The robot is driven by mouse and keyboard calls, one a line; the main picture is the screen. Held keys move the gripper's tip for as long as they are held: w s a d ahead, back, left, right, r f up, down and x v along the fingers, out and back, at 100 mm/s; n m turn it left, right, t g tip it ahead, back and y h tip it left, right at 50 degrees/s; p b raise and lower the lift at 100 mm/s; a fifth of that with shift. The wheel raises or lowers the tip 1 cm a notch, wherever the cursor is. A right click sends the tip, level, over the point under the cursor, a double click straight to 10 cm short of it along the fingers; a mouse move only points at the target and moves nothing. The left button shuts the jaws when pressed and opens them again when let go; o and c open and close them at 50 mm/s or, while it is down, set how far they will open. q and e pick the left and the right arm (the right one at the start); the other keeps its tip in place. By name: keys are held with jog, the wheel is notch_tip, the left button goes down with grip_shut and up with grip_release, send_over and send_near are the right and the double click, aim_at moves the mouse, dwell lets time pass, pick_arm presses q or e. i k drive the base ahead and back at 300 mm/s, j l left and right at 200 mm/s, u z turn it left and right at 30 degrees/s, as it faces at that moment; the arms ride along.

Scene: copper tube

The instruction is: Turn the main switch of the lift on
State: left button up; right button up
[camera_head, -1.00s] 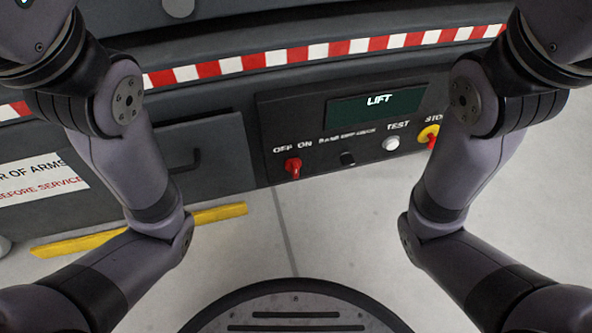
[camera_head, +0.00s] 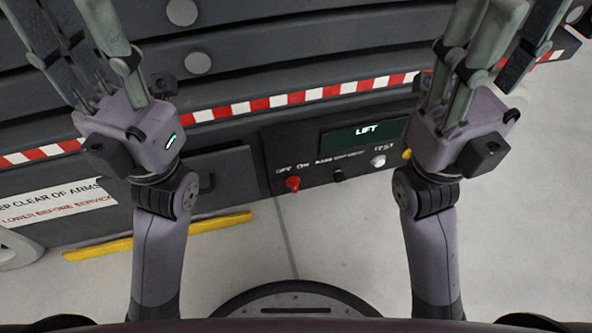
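The lift's main switch (camera_head: 292,184) is a small red rotary knob under the "OFF ON" lettering, at the left of the dark control panel (camera_head: 310,157). Its exact turn position is too small to tell. My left gripper (camera_head: 82,45) is raised at the upper left, fingers pointing up and away from the panel. My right gripper (camera_head: 490,50) is raised at the upper right, in front of the panel's right end, where it hides the stop button. Both grippers are apart from the switch, and their fingers look spread with nothing between them.
The panel also has a "LIFT" display (camera_head: 364,133), a black selector knob (camera_head: 339,176) and a white test button (camera_head: 378,161). A red-and-white striped band (camera_head: 270,103) runs above. A yellow bar (camera_head: 160,236) lies low at left. The floor before the panel is clear.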

aim_at(294, 183)
jog(key=l+u, duration=0.15)
jog(key=l, duration=0.4)
jog(key=l+u, duration=0.1)
jog(key=l, duration=0.5)
jog(key=l+u, duration=0.15)
jog(key=l, duration=0.4)
jog(key=k+l+u, duration=0.1)
jog(key=l, duration=0.45)
jog(key=k+l+u, duration=0.15)
jog(key=l, duration=0.35)
